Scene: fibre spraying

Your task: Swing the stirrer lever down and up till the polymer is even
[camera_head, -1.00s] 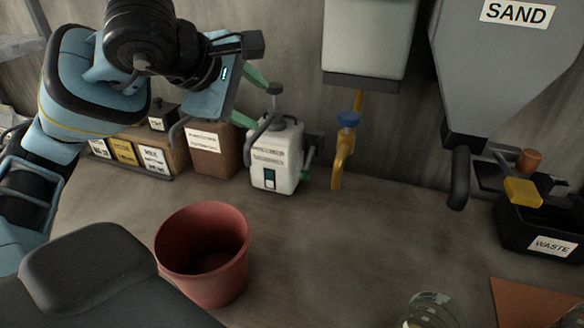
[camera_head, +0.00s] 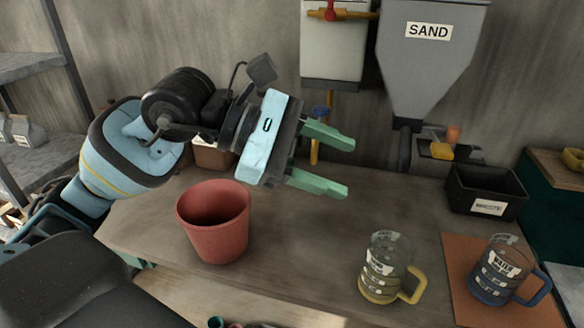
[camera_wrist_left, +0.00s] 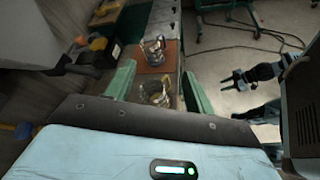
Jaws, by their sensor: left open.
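My left gripper (camera_head: 322,162) is open and empty, raised above the bench in the head view, its green fingers pointing right. Its fingers (camera_wrist_left: 158,92) also frame the lower part of the left wrist view, apart and with nothing held between them. The white polymer container and its stirrer lever are not visible now; my left gripper and wrist cover that part of the bench in the head view.
A red pot (camera_head: 215,235) stands on the bench (camera_head: 310,240) below my left gripper. A clear jug with a yellow handle (camera_head: 383,270) and a blue-handled water jug (camera_head: 497,272) stand to the right. A grey SAND hopper (camera_head: 425,70) hangs behind; a black waste bin (camera_head: 487,190) sits below right.

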